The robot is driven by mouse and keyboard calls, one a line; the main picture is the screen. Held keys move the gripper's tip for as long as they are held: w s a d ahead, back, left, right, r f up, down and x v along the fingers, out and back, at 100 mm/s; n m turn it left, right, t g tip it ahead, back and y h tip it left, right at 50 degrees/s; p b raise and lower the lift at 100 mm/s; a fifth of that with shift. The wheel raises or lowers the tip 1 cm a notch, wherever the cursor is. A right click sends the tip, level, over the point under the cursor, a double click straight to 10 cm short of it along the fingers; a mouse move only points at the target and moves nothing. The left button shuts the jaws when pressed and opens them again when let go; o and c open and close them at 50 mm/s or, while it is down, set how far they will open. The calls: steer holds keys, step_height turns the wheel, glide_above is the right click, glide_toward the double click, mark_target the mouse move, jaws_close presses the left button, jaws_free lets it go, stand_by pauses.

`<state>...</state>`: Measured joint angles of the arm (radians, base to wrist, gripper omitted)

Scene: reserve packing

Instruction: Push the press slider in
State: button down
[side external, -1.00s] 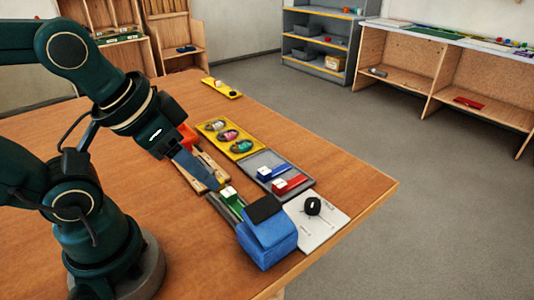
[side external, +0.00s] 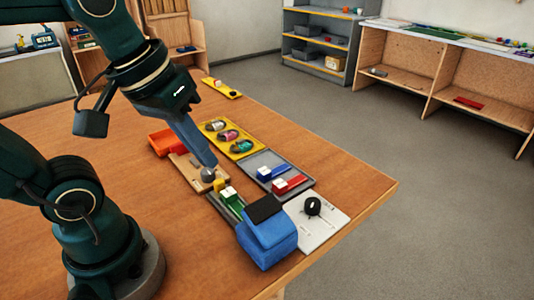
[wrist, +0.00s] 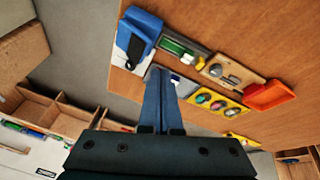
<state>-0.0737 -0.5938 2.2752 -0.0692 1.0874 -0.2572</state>
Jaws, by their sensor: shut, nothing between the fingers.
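A green slider (side external: 232,206) with a white block (side external: 227,193) on it lies in a narrow grey track beside a blue housing (side external: 268,244) with a black top. I take these for the press and its slider, but cannot be sure. In the wrist view the green slider (wrist: 176,47) sits next to the blue housing (wrist: 138,28). My gripper (side external: 212,164) is shut and empty, pointing down, near a grey ball (side external: 208,174) on a wooden board (side external: 186,172). I cannot tell whether it touches the ball. My fingertips also show in the wrist view (wrist: 160,70).
A yellow tray (side external: 246,153) with three oval pieces and a grey tray (side external: 254,162) with blue and red blocks lie to the right. A white plate (side external: 328,222) with a black knob is by the table edge. An orange tray (side external: 160,147) lies behind the board.

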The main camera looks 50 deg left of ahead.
steer(key=w+a+n+g, duration=0.2)
steer(key=w+a+n, duration=0.2)
steer(key=n, duration=0.1)
steer(key=n+g+h, duration=0.2)
steer(key=n+h, duration=0.1)
steer(key=n, duration=0.4)
glide_toward(228, 193)
steer(key=w+a+r, duration=0.2)
steer(key=a+r, duration=0.2)
steer(key=f, duration=0.4)
steer(key=s+f+n, duration=0.1)
steer(key=f, duration=0.3)
steer(key=f+n+h, duration=0.1)
steer(key=f, duration=0.3)
steer(key=shift+s+a, duration=0.15)
steer(key=shift+s, duration=0.2)
steer(key=d, duration=0.6)
steer(key=shift+d, duration=0.25)
